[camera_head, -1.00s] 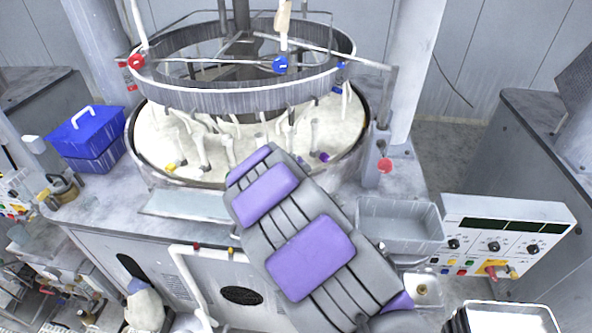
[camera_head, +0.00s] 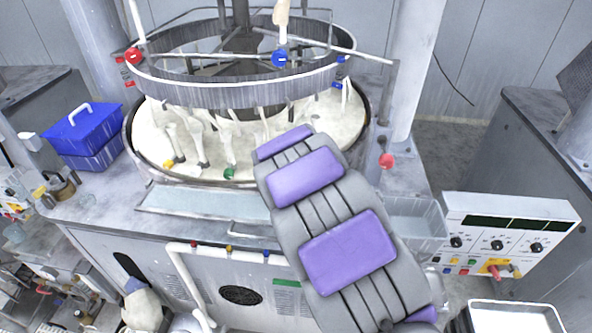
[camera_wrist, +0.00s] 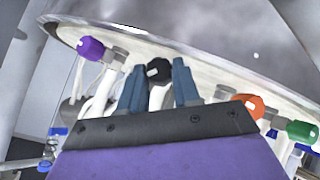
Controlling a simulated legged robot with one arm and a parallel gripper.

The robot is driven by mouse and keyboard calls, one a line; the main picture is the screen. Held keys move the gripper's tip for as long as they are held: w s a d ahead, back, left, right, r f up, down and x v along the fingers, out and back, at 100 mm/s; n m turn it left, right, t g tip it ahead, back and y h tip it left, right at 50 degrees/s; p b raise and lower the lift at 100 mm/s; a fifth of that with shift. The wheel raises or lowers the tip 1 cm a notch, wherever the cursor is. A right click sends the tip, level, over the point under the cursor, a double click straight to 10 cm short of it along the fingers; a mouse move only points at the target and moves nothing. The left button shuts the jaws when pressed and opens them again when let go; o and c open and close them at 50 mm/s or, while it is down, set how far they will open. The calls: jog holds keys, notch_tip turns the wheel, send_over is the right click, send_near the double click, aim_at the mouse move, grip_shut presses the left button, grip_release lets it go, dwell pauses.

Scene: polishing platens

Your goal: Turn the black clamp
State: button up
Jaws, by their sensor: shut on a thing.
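The black clamp (camera_wrist: 160,69) shows in the wrist view as a round black knob with a white mark, below the rim of the pale platen. The two blue-grey fingers of my gripper (camera_wrist: 157,75) stand on either side of it, shut on it. In the head view my own arm hides both the black clamp and the gripper.
In the wrist view a purple knob (camera_wrist: 91,48) is left of the gripper, with an orange knob (camera_wrist: 247,105) and a green knob (camera_wrist: 300,132) right. The head view shows the round basin (camera_head: 146,168), an overhead ring (camera_head: 215,97) and a control box (camera_head: 510,235).

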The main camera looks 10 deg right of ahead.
jog(key=shift+d+f+m+g+y+b, duration=0.15)
jog(key=shift+m+g+y+b, duration=0.35)
jog(key=shift+y+b, duration=0.75)
jog(key=shift+d+m+g+y+b, duration=0.2)
jog(key=shift+m+y+b, duration=0.65)
jog(key=shift+y+b, duration=0.3)
jog(key=shift+d+f+m+g+y+b, duration=0.15)
jog(key=shift+m+g+y+b, duration=0.15)
jog(key=shift+m+y+b, duration=0.65)
jog(key=shift+r+n+y, duration=0.15)
jog(key=shift+n+y, duration=0.15)
jog(key=shift+y, duration=0.15)
jog(key=o, duration=0.8)
jog(key=shift+w+d, duration=0.1)
jog(key=shift+r, duration=0.1)
jog(key=p+v, duration=0.2)
jog(key=v, duration=1.5)
jog(key=shift+d, duration=0.1)
